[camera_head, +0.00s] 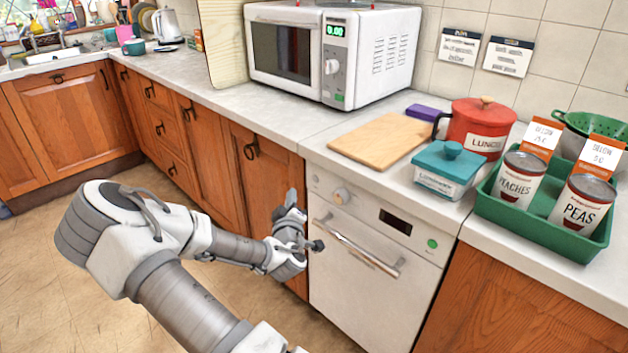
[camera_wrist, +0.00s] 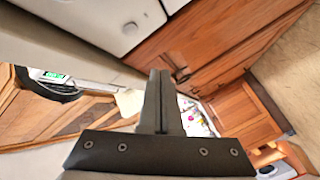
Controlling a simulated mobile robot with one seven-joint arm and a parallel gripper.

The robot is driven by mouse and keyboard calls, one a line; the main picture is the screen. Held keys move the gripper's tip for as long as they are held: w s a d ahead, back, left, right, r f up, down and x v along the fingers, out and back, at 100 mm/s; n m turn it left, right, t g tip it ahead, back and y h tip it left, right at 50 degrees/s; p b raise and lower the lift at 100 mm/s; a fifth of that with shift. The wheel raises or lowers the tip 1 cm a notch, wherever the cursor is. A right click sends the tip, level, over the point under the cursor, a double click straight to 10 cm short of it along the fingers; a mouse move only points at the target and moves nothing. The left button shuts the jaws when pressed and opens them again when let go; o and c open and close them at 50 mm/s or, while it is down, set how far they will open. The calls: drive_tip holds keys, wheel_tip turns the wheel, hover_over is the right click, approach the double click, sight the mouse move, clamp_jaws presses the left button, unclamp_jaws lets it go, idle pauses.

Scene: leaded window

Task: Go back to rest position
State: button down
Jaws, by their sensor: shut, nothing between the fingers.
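My gripper (camera_head: 297,220) is at the end of my bent arm, in front of the wooden cabinet door just left of the white dishwasher (camera_head: 375,255). In the wrist view my gripper (camera_wrist: 158,90) shows its two dark fingers together, with nothing between them. The fingers are below the counter's height and close to the dishwasher's left edge. In the head view they look near the left end of the dishwasher's handle (camera_head: 357,248); I cannot tell whether they touch anything.
The counter holds a white microwave (camera_head: 355,60), a wooden board (camera_head: 382,139), a red pot (camera_head: 470,122), a teal box (camera_head: 447,170) and a green tray (camera_head: 543,238) with two cans. Wooden cabinets (camera_head: 185,130) line the wall. The tiled floor (camera_head: 40,265) is clear at left.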

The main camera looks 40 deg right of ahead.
drive_tip(key=shift+a, duration=0.1)
idle(0.6)
drive_tip(key=s+a+r+m+g+y, duration=0.3)
drive_tip(key=a+y, duration=0.1)
drive_tip(key=a, duration=0.5)
drive_tip(key=s+a+r+m+g+y, duration=0.25)
drive_tip(key=a+y, duration=0.25)
drive_tip(key=a, duration=0.4)
drive_tip(key=s+a+r+n+g+y, duration=0.1)
drive_tip(key=s+a+r, duration=0.3)
drive_tip(key=s, duration=0.3)
drive_tip(key=s+a+r+n, duration=0.1)
drive_tip(key=s+a+r, duration=0.25)
drive_tip(key=s, duration=0.25)
drive_tip(key=s+a+r+n+g+y, duration=0.1)
drive_tip(key=s+a+r+n, duration=0.15)
drive_tip(key=s+r, duration=0.35)
wheel_tip(320, 180, up, 18)
drive_tip(key=p, duration=1.8)
drive_tip(key=shift+s+a+f+m+p, duration=0.25)
drive_tip(key=shift+s+m+p, duration=0.05)
drive_tip(key=shift+s+m, duration=0.15)
drive_tip(key=shift+d, duration=0.15)
